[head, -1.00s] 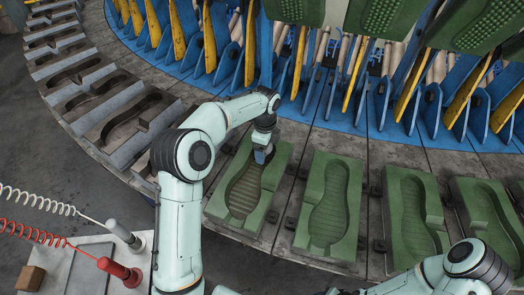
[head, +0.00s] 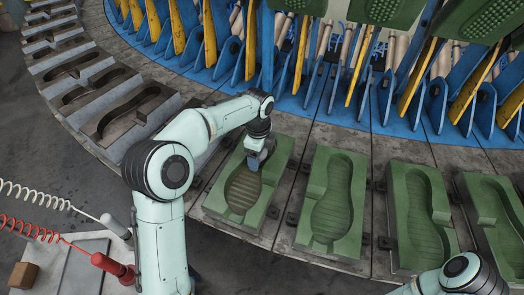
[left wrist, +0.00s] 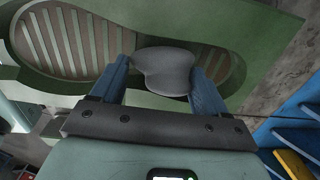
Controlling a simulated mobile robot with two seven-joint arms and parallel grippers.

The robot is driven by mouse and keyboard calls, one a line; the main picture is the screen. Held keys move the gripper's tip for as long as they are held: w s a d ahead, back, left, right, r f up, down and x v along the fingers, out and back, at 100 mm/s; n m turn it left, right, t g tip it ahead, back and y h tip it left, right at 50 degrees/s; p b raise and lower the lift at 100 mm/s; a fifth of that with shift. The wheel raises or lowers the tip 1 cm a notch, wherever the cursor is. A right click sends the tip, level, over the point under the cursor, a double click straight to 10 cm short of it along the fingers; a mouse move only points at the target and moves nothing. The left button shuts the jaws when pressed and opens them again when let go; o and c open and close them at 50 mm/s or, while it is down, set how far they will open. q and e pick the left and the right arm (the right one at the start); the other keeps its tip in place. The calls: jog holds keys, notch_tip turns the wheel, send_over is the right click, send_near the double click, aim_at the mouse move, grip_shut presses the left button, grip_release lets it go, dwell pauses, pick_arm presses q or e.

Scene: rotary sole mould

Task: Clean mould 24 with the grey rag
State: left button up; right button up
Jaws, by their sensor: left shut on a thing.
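My left gripper (head: 257,160) reaches down over the leftmost green mould (head: 272,196), above the upper part of its sole-shaped cavity. It is shut on the grey rag (left wrist: 165,72), which shows as a folded lump between the two blue fingers in the left wrist view. The ribbed cavity looks brownish, unlike the greener cavities beside it. The left wrist view also shows this mould (left wrist: 262,35), with brown ribbed areas either side of the rag. Whether the rag touches the cavity I cannot tell. No mould number is readable. My right gripper is out of view; only part of that arm shows.
More green moulds (head: 355,240) stand to the right on the grey rotary table (head: 292,238). Dark metal moulds (head: 135,107) curve away at the left. Blue and yellow brackets (head: 305,55) stand behind, with green lids (head: 388,12) overhead. A side table (head: 95,280) is at lower left.

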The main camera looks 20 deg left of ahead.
aim_at(251, 179)
pick_arm(q)
jog(key=shift+s+f, duration=0.2)
jog(key=shift+s, duration=0.7)
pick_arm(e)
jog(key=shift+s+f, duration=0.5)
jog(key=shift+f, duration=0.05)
pick_arm(q)
jog(key=shift+s+b, duration=0.2)
jog(key=shift+b, duration=0.2)
jog(key=s+b, duration=0.2)
jog(key=s, duration=0.2)
jog(key=shift+s+d+f, duration=0.1)
jog(key=shift+s+d, duration=0.05)
jog(key=shift+s+b, duration=0.5)
jog(key=shift+s, duration=0.15)
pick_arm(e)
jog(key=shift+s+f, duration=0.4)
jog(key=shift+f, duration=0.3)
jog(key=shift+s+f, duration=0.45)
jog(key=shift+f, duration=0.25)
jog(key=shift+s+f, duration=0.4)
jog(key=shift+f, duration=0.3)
